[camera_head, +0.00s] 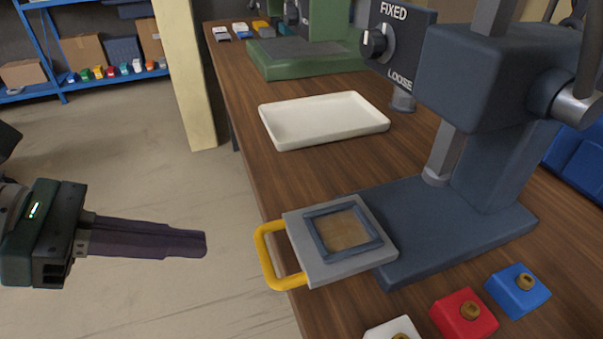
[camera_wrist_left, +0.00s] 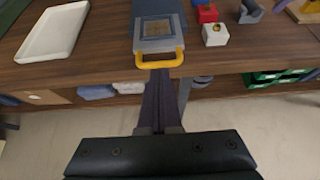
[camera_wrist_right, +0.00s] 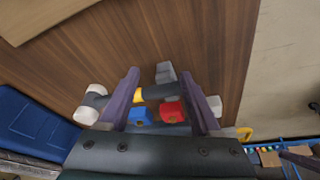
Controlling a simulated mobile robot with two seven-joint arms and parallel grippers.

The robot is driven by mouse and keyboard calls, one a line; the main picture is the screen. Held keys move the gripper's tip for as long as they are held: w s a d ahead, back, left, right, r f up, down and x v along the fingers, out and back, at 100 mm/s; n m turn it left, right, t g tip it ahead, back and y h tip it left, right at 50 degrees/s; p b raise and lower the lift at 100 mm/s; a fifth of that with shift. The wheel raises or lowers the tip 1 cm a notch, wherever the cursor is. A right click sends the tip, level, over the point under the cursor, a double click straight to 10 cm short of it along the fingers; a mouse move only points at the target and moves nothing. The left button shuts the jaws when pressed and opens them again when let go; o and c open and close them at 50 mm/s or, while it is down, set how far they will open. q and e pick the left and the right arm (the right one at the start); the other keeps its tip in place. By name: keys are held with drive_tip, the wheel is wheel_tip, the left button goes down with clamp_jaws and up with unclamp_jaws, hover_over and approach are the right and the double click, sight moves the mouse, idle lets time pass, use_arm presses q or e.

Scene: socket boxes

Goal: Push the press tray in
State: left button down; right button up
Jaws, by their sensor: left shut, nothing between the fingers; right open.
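The press tray (camera_head: 312,268) is a grey plate with a dark square frame and a yellow handle (camera_head: 264,256). It sticks out of the dark blue-grey press (camera_head: 420,215) towards the table's front edge. The handle overhangs the edge. My left gripper (camera_head: 204,244) is shut and empty, left of the handle with a gap between them. In the left wrist view the closed fingers (camera_wrist_left: 159,78) point at the handle (camera_wrist_left: 158,62). My right gripper (camera_wrist_right: 168,85) shows only in its wrist view, open, with coloured blocks visible beyond and between its fingers.
A white tray (camera_head: 322,118) lies behind the press tray. Red (camera_head: 464,313), blue (camera_head: 518,288) and white (camera_head: 392,328) socket boxes stand at the front right. A dial panel (camera_head: 398,42) reads FIXED and LOOSE. A green press (camera_head: 310,58) stands farther back. The floor before the table is clear.

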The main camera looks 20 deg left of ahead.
use_arm(q)
drive_tip(key=b, duration=0.2)
approach(342, 233)
wheel_tip(342, 233, down, 4)
drive_tip(key=shift+s+a+r, duration=0.1)
drive_tip(key=shift+s+a, duration=0.05)
use_arm(e)
drive_tip(key=shift+s+x, duration=0.25)
drive_tip(key=shift+x, duration=0.85)
